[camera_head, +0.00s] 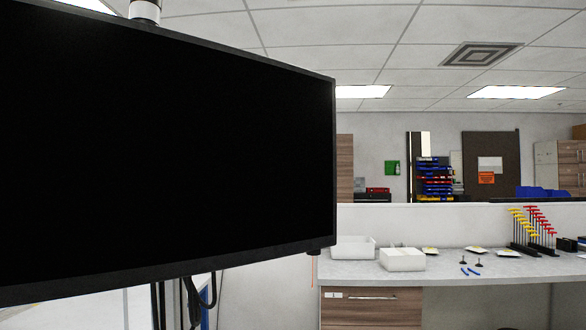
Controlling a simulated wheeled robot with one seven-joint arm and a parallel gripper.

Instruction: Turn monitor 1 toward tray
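A large black monitor (165,150) fills the left half of the head view, close to me. Its dark screen faces me at a slant, and its left side runs out of the picture. Two white tray-like containers stand on the bench to its right: an open one (352,250) beside the monitor's right edge and a second one (402,260) in front and to the right. I cannot tell which is the tray. A white and dark cylinder (145,12) shows at the monitor's top edge; I cannot tell what it belongs to. My gripper is not in view.
A light bench (450,272) with wood-fronted drawers (370,308) stands right of the monitor. It holds small white dishes and a rack of red and yellow hand tools (533,232). Cables (195,300) hang below the monitor. A low partition (430,218) stands behind the bench.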

